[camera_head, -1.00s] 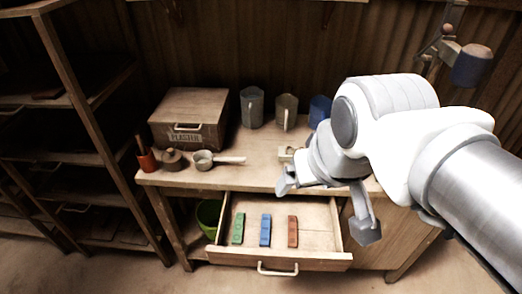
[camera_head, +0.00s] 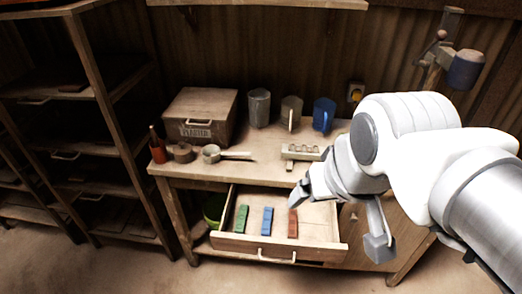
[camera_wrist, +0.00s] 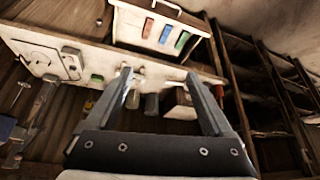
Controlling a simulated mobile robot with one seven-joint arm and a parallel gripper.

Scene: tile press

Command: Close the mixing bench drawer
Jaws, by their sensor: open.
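The mixing bench drawer (camera_head: 277,245) is pulled out from under the bench top (camera_head: 262,172). Its pale handle (camera_head: 277,257) is on the front panel. A green block (camera_head: 242,219), a blue block (camera_head: 267,221) and a red block (camera_head: 293,223) lie inside. My gripper (camera_head: 338,222) is open and empty, above the drawer's right side in the head view, and its fingers are apart from the handle. In the wrist view the open fingers (camera_wrist: 162,85) show with the drawer (camera_wrist: 160,33) beyond them, tipped over in the picture.
A plaster box (camera_head: 200,115), a ladle (camera_head: 222,154), a grey mug (camera_head: 259,107), a blue mug (camera_head: 324,115) and a pale rack (camera_head: 301,153) stand on the bench. A shelf unit (camera_head: 98,110) stands left. The floor before the drawer is clear.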

